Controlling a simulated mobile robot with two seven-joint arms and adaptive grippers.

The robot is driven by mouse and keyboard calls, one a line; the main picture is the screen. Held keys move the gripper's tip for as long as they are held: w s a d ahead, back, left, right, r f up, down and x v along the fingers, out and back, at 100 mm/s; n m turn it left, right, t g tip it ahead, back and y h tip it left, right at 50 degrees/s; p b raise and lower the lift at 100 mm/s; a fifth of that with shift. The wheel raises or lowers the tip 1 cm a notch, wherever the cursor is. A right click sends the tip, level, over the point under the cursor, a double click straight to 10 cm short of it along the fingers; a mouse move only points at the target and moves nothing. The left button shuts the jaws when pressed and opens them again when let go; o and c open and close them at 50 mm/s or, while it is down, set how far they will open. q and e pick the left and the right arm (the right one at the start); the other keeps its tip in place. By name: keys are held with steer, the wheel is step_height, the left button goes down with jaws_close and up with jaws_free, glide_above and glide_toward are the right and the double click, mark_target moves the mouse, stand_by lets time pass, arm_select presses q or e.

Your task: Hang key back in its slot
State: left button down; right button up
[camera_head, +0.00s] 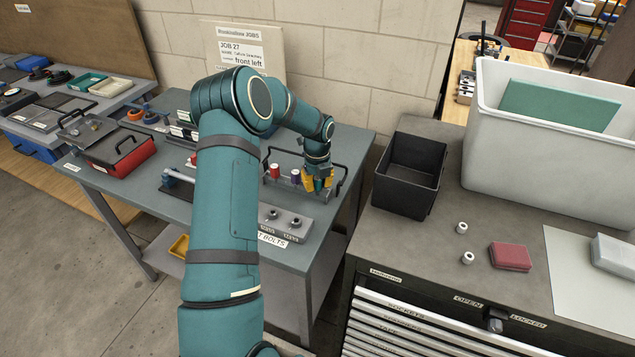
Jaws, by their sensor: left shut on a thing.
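My left gripper (317,182) points down at the small carrier (345,184) on the teal-topped bench. Its orange fingers are shut on a small greenish piece (318,186), mostly hidden between them. I cannot tell whether this piece is a key. A red-topped piece (275,171) and a purple-topped piece (295,176) stand just left of the gripper. No slot for a key can be made out. A dark lock (495,321) sits between the OPEN and LOCKED labels on the drawer cabinet; I cannot make out a key there. My right gripper is not in view.
A grey block (286,222) with bolts lies at the bench's front edge. A red toolbox (118,152) stands at the bench's left. On the cabinet top are a black bin (410,172), a white tub (540,150) and a red block (510,257). A job board (245,50) leans on the wall.

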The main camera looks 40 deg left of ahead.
arm_select(q)
steer(key=c, duration=0.8)
jaws_free()
step_height(320, 180, up, 12)
stand_by(0.4)
